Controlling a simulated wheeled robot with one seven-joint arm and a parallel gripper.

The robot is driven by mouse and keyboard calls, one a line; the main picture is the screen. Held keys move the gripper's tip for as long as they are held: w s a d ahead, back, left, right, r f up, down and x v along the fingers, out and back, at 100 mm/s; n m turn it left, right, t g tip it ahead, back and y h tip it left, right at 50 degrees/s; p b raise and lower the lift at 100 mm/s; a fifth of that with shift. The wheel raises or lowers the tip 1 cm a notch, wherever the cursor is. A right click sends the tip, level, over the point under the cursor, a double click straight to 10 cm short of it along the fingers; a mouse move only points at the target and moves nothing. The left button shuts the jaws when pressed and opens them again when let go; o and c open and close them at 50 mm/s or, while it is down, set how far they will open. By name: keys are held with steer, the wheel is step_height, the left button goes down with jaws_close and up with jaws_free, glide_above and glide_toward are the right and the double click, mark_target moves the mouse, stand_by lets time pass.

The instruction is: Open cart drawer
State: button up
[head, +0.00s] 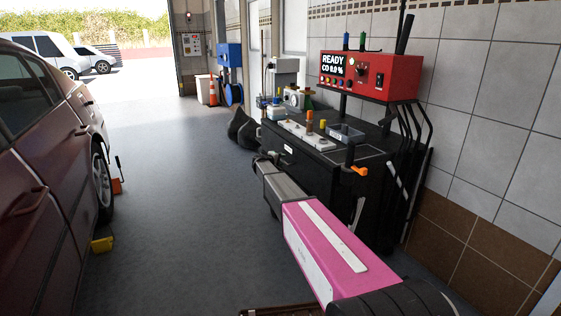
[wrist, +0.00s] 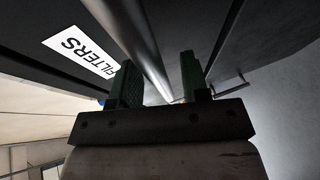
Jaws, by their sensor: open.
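The black cart (head: 318,165) stands against the tiled wall in the head view, with a white label (head: 288,149) on its drawer front. In the wrist view the label (wrist: 80,56) reads "FILTERS" on the dark drawer front (wrist: 40,30). A round metal bar handle (wrist: 140,42) runs down the view beside the label. My gripper (wrist: 160,82) is open, with one green finger on each side of the bar. I cannot tell whether either finger touches it. In the head view my gripper (head: 266,158) is small at the cart's front, partly hidden by my arm.
The cart top holds several bottles, a tray (head: 346,133) and a red analyser (head: 370,75) on a stand. A dark red car (head: 45,170) is on the left, with a yellow chock (head: 102,244) by it. The grey floor between is clear.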

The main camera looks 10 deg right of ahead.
jaws_close()
steer(key=shift+a, duration=0.1)
steer(key=s+a, duration=0.4)
steer(key=a, duration=0.9)
steer(key=s+a, duration=0.5)
steer(key=a, duration=0.9)
steer(key=shift+a, duration=0.15)
jaws_free()
steer(key=v, duration=1)
steer(key=shift+s+a, duration=0.25)
steer(key=shift+a, duration=0.05)
